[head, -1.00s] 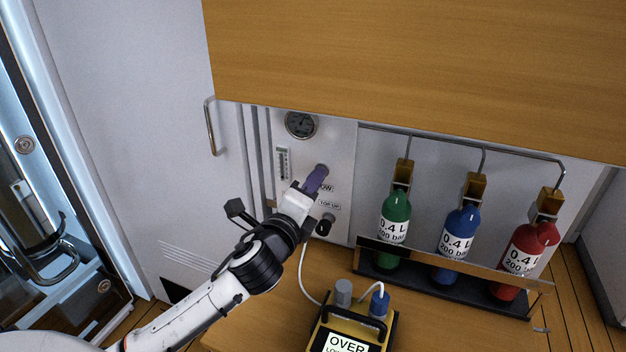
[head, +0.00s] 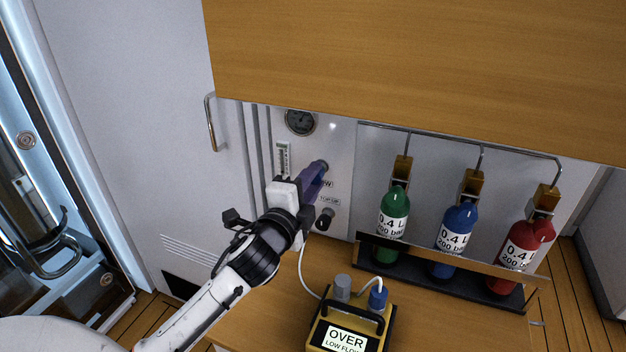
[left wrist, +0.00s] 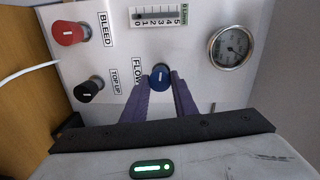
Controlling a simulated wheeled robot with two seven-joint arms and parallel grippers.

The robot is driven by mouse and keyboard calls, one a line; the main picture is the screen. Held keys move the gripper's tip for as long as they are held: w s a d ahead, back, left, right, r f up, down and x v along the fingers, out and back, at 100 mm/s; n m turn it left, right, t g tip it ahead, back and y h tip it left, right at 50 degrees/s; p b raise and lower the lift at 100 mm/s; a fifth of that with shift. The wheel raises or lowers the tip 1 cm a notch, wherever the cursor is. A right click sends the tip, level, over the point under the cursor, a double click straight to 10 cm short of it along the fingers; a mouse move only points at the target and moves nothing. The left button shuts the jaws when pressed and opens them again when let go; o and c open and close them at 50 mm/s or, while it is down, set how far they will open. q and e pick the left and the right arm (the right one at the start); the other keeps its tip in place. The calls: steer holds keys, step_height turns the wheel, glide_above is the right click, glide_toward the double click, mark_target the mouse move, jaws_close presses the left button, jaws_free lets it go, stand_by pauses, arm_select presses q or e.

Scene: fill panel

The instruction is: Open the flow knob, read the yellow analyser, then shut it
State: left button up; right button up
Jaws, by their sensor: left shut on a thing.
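In the head view my left gripper (head: 315,176) reaches the panel and hides most of the knob. The yellow analyser (head: 374,340) stands on the wooden bench, and its screen (head: 346,341) reads OVER, with LOW FLOW partly cut off below. My right gripper is not in view.
A black TOP UP knob (left wrist: 89,90) and red BLEED knob (left wrist: 69,33) sit near the flow knob. A flowmeter tube (left wrist: 157,15) and round gauge (left wrist: 231,46) are on the panel. Green (head: 393,215), blue (head: 456,228) and red (head: 525,252) bottles stand right. A wooden cabinet (head: 420,65) overhangs.

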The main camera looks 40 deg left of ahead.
arm_select(q)
steer(key=shift+r, duration=0.1)
steer(key=o, duration=1)
steer(key=shift+o, duration=0.2)
steer(key=b+v, duration=0.1)
steer(key=v, duration=0.9)
steer(key=shift+s, duration=0.15)
